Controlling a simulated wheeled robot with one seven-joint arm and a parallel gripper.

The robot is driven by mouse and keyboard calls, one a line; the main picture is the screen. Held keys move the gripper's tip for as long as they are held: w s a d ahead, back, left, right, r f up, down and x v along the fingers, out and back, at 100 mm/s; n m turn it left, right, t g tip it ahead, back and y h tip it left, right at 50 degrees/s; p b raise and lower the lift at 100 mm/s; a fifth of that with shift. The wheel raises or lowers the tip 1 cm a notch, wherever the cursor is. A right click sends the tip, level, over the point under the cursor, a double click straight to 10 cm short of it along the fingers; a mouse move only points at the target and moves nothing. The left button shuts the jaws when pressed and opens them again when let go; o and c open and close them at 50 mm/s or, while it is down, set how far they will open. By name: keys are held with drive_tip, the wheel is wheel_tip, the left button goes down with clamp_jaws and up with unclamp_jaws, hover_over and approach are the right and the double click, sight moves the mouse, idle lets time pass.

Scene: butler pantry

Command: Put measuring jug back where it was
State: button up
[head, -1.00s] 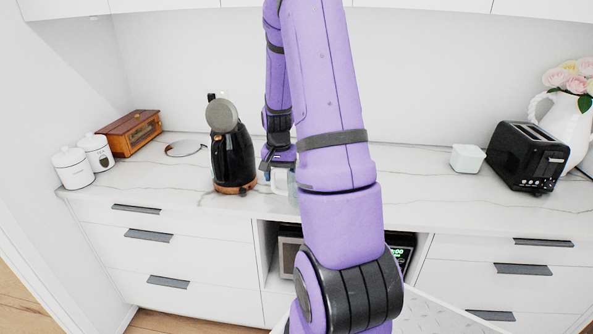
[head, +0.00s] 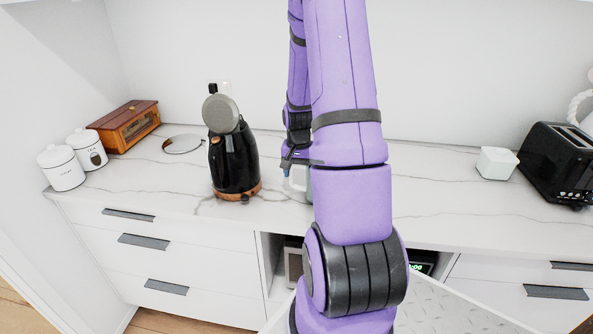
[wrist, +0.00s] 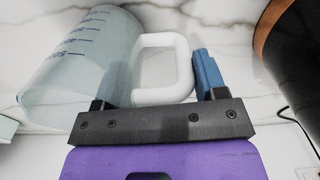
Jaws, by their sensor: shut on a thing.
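The measuring jug is a clear, pale jug (wrist: 75,62) with blue markings and a white handle (wrist: 188,72). In the wrist view it fills the left side. My gripper (wrist: 160,82) is shut on the jug at its handle, with a blue-padded finger on the handle's right side; the other finger is partly hidden. In the head view my gripper (head: 292,163) is just right of the black kettle, and a sliver of the jug (head: 300,180) shows beside my arm, which hides the rest. I cannot tell whether the jug touches the counter.
A black kettle (head: 232,160) with its lid raised stands close on the left. A round dish (head: 183,144), wooden box (head: 127,125) and white canisters (head: 62,168) are farther left. A white block (head: 496,163) and black toaster (head: 560,160) are right. The marble counter (head: 430,190) is clear between.

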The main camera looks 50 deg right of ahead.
drive_tip(key=shift+f, duration=0.25)
drive_tip(key=shift+f, duration=0.15)
drive_tip(key=o, duration=1.4)
